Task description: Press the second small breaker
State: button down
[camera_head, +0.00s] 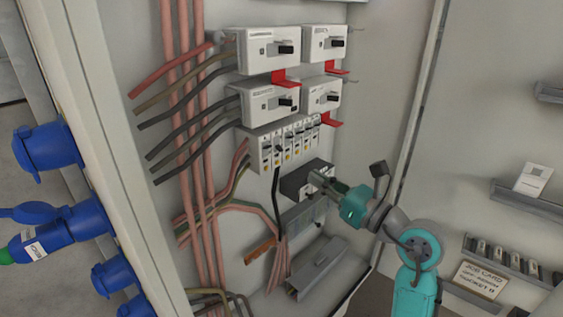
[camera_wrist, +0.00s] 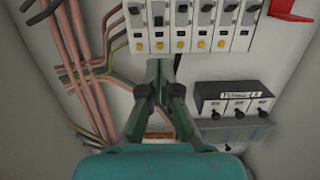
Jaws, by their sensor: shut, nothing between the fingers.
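In the wrist view the second small breaker from the left (camera_wrist: 158,14) shows a dark toggle and a yellow button. My gripper (camera_head: 315,177) is shut and empty, with its fingertips together. In the wrist view the fingertips (camera_wrist: 160,63) appear just below the second breaker's lower edge. I cannot tell the gap in depth between the tips and the breaker.
Larger white switches (camera_head: 268,50) with red tabs (camera_head: 286,77) sit above the row. A dark box with several knobs (camera_wrist: 236,105) is below right. Pink and dark cables (camera_head: 190,130) run at left. Blue sockets (camera_head: 48,147) line the cabinet's outer left side.

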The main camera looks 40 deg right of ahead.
aim_at(277, 154)
dwell(0.3)
jog(key=w, duration=0.6)
jog(key=w+r, duration=0.1)
jog(key=w, duration=0.3)
jog(key=shift+a, duration=0.15)
